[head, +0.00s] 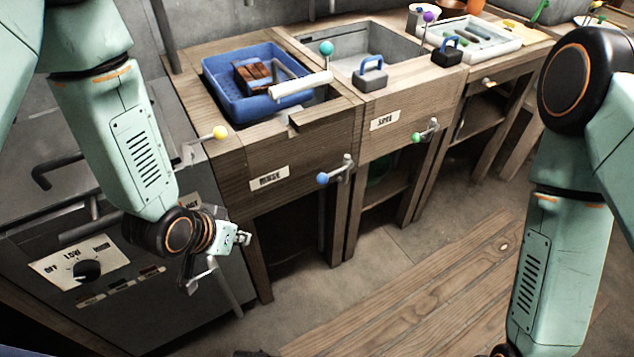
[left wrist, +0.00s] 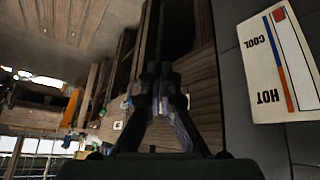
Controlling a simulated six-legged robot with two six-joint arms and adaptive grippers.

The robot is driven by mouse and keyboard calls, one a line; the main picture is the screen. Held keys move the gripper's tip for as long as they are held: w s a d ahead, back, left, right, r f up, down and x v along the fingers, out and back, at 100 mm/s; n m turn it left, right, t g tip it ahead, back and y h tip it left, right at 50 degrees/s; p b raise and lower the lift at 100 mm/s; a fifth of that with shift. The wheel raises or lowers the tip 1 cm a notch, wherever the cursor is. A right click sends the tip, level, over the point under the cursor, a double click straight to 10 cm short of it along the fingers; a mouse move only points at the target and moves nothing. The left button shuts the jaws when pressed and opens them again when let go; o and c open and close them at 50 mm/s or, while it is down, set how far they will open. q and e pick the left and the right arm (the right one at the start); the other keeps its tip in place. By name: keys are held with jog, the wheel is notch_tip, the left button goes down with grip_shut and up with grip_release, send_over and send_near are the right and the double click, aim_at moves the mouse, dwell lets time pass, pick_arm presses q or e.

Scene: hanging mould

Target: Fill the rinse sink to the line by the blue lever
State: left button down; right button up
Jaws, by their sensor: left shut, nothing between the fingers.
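The blue lever (head: 322,178) is a blue-knobbed handle on the front of the wooden unit, right of the label that appears to read RINSE (head: 269,179). Above it the rinse sink (head: 320,93) holds a blue tub (head: 228,104) with brown pieces in it. A white-ended spout (head: 300,86) reaches over the tub. I cannot make out a water level or fill line. My left gripper (head: 187,286) is shut and empty, low in front of the grey cabinet, left of and below the blue lever. Its fingers (left wrist: 157,70) meet in the left wrist view. My right gripper is out of view.
A green-knobbed lever (head: 416,138) is on the middle sink's front. A yellow knob (head: 220,132) and a teal knob (head: 326,48) stand near the tub. The grey cabinet has a dial (head: 87,271). A HOT/COOL card (left wrist: 276,62) is close by. The floor ahead is clear.

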pick_arm(q)
jog(key=w+d+r+m+h+b, duration=0.1)
jog(key=w+d+r+m+h, duration=0.1)
jog(key=w+d+r+m, duration=0.1)
jog(key=w+d+r+m+t+h+b, duration=0.1)
jog(key=w+d+r+m+h, duration=0.1)
jog(key=w+d+r+m, duration=0.2)
jog(key=w+r+m, duration=0.1)
jog(key=w+r, duration=0.2)
jog(key=w, duration=0.2)
jog(key=shift+w+d+m+h, duration=0.25)
jog(key=shift+d+m+h, duration=0.05)
jog(key=shift+m+h, duration=0.1)
jog(key=a+f+b+x, duration=0.1)
jog(key=b+x, duration=0.4)
jog(key=x, duration=0.8)
jog(key=shift+s+a+f, duration=0.2)
jog(key=shift+a+f, duration=0.15)
